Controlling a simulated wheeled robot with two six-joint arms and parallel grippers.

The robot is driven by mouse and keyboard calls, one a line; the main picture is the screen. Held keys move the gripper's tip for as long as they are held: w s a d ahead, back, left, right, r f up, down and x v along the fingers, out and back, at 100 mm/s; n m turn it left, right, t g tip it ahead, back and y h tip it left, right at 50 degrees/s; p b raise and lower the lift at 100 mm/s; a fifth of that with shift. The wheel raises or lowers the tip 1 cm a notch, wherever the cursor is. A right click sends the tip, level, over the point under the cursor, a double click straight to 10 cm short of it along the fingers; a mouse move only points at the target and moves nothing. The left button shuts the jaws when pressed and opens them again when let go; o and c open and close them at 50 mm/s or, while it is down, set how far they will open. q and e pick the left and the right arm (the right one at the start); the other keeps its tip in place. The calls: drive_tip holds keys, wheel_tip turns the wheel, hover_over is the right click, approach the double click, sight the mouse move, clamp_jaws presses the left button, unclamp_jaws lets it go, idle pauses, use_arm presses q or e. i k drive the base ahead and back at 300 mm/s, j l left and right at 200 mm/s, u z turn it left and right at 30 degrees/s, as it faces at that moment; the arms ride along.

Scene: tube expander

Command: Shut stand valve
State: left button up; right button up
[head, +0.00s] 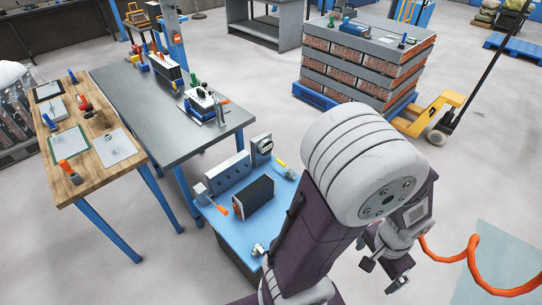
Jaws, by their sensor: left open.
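My left gripper (384,272) hangs at the end of the large dark arm with the pale rounded joint, right of the blue bench. Its jaws are open, and nothing shows between them. The blue-topped bench (226,226) carries a finned black block (254,196), a grey box and a gauge-like unit (262,149). A small yellow-handled part (281,163) is at its back right, and a small metal fitting (259,250) is near its front edge. I cannot tell which part is the stand valve. My arm hides the bench's right side. My right gripper is not in view.
An orange coiled hose (473,262) runs close to the left gripper on the right. A steel-topped table (165,125) and a wooden table (93,180) stand at the left. A loaded blue pallet (315,97) and yellow pallet jack (437,108) stand behind. Floor between is clear.

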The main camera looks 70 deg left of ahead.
sight(278, 160)
drive_tip(key=i+j+u, duration=0.1)
drive_tip(key=i+u, duration=0.8)
drive_tip(key=i+l+u, duration=0.1)
drive_tip(key=i+u, duration=0.2)
drive_tip(key=u, duration=0.15)
drive_tip(key=i+l+u, duration=0.45)
drive_tip(key=i+u, duration=0.15)
drive_tip(key=u, duration=0.3)
drive_tip(key=i+j+u, duration=0.1)
drive_tip(key=u, duration=0.35)
drive_tip(key=i+u, duration=0.2)
drive_tip(key=u, duration=0.25)
drive_tip(key=i+l+u, duration=0.15)
drive_tip(key=u, duration=0.3)
drive_tip(key=i+l+u, duration=0.1)
drive_tip(key=u, duration=0.35)
drive_tip(key=i+l+u, duration=0.1)
drive_tip(key=u, duration=0.15)
drive_tip(key=i, duration=0.05)
